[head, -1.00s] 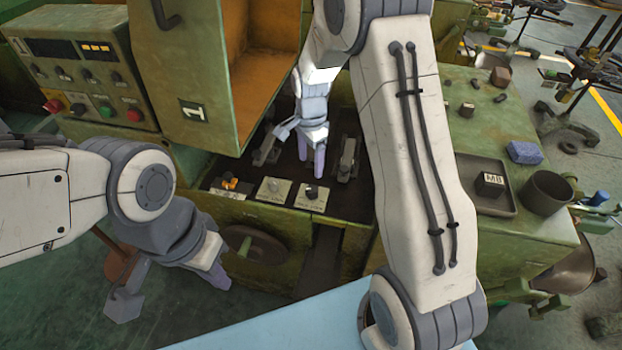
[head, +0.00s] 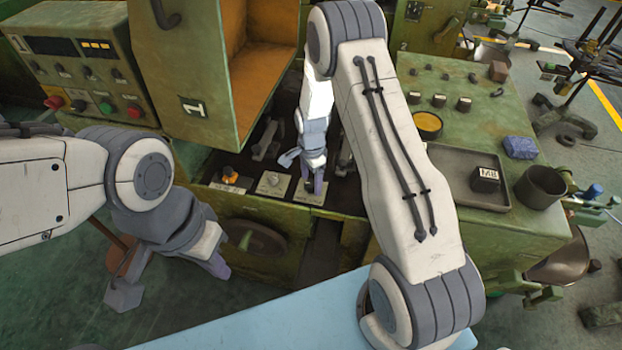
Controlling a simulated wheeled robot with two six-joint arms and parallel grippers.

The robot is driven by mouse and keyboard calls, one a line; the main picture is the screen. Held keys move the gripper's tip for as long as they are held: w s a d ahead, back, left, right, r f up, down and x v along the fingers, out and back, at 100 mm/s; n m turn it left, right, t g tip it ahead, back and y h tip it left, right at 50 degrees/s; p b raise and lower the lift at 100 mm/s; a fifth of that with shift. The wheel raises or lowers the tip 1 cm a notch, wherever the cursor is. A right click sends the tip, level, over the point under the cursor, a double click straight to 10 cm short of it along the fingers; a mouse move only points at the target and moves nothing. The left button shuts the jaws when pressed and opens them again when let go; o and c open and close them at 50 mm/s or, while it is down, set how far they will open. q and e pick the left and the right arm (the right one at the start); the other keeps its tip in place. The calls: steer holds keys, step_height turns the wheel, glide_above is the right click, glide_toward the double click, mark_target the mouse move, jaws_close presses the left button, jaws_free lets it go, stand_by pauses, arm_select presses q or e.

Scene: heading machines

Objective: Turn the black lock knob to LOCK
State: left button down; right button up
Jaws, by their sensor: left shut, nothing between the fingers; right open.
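The black lock knob (head: 308,187) sits on a pale plate (head: 306,198), the rightmost of three plates on the front ledge of the green machine. My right gripper (head: 313,183) is open and points down at this knob. Its purple fingers are at the knob and partly cover it. I cannot tell whether they touch it, and the direction the knob points is not readable. My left gripper (head: 218,266) is shut and empty, low on the left in front of the machine, away from the knob.
An orange knob (head: 230,174) and a small switch (head: 273,180) sit on the plates to the left. A handwheel (head: 255,238) is below.

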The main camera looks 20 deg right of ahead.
jaws_close()
